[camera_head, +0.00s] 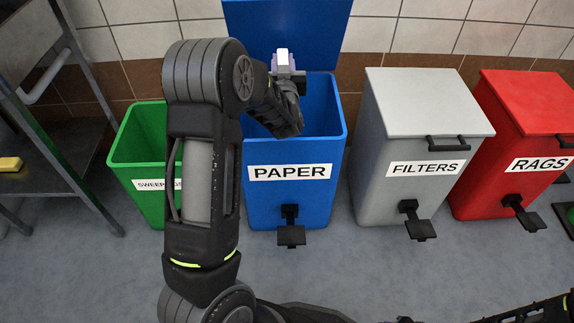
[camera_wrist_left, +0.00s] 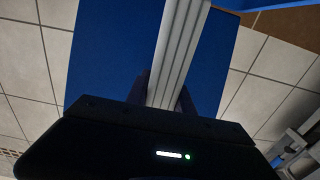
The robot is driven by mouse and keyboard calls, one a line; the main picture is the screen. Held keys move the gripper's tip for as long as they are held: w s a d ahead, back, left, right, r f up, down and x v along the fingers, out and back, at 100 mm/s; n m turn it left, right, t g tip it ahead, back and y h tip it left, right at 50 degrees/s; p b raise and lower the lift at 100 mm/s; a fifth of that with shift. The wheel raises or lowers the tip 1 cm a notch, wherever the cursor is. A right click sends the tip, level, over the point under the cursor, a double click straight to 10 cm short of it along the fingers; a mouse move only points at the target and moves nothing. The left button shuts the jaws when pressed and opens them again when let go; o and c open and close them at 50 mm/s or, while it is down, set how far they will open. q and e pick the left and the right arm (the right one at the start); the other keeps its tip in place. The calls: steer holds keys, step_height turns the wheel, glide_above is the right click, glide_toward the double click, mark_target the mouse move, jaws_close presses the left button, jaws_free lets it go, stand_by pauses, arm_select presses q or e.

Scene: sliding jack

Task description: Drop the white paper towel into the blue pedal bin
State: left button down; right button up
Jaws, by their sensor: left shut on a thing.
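The blue pedal bin (camera_head: 291,205), labelled PAPER, stands in the middle of the head view. Its blue lid (camera_head: 250,32) is raised at the back, and its mouth is open. My left gripper (camera_head: 286,66) is above the rear of the open mouth, in front of the lid. It is shut on the white paper towel (camera_head: 282,58), of which only a small part shows in the head view. In the left wrist view the towel (camera_wrist_left: 180,50) is a pale, ridged strip between the dark fingers, with blue behind it. My right gripper cannot be made out.
A green bin (camera_head: 145,140) stands open to the left. A grey FILTERS bin (camera_head: 420,105) and a red RAGS bin (camera_head: 530,105) stand shut to the right. A metal shelf (camera_head: 55,130) is at far left. Floor in front of the bins is clear.

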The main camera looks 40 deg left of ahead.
arm_select(q)
steer(key=shift+f+b, duration=0.9)
steer(key=shift+f, duration=0.9)
arm_select(e)
steer(key=f, duration=0.2)
steer(key=shift+w+f, duration=0.25)
steer(key=shift+f, duration=0.05)
arm_select(q)
steer(key=c, duration=1)
jaws_free()
steer(key=p+v, duration=0.1)
steer(key=v, duration=0.6)
steer(key=shift+s+d+p, duration=0.25)
steer(key=shift+s+p, duration=0.05)
steer(key=shift+p, duration=0.05)
arm_select(e)
steer(key=shift+s+r, duration=0.15)
steer(key=shift+r, duration=0.75)
